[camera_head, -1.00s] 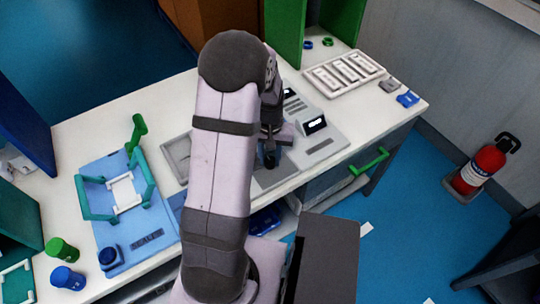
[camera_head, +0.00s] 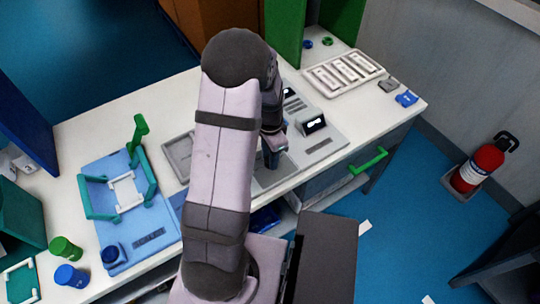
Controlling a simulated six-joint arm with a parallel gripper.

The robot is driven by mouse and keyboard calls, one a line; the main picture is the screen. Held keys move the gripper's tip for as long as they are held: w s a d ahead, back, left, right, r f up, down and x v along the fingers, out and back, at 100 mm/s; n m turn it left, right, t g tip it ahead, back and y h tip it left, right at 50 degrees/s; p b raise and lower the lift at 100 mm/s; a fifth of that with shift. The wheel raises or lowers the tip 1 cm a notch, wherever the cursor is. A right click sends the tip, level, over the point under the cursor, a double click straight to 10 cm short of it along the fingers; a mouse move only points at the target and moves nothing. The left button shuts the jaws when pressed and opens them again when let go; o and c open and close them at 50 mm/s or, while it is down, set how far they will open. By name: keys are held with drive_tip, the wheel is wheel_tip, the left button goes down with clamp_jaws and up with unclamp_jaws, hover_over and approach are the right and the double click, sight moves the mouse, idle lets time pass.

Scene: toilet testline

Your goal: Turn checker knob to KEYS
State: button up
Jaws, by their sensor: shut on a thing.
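The grey checker unit (camera_head: 318,150) stands on the white counter, right of my arm. It has a small dark display (camera_head: 313,124) that is lit, and slots and labels on its top. My gripper (camera_head: 271,160) points down at the left front part of the checker. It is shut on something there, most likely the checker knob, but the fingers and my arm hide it. The knob's pointer and the KEYS mark cannot be made out.
A blue scale unit (camera_head: 150,238) with a teal and green frame stands on the left. A white tray with several slots (camera_head: 343,72) lies at the back right. A green drawer handle (camera_head: 368,160) sticks out from the counter's front. A fire extinguisher (camera_head: 482,165) stands on the floor.

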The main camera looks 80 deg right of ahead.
drive_tip(key=m, duration=0.4)
drive_tip(key=shift+m, duration=0.4)
idle(0.4)
drive_tip(key=o, duration=1)
drive_tip(key=shift+o, duration=0.2)
drive_tip(key=shift+r, duration=0.15)
drive_tip(key=shift+r+b, duration=0.6)
drive_tip(key=shift+r, duration=2.95)
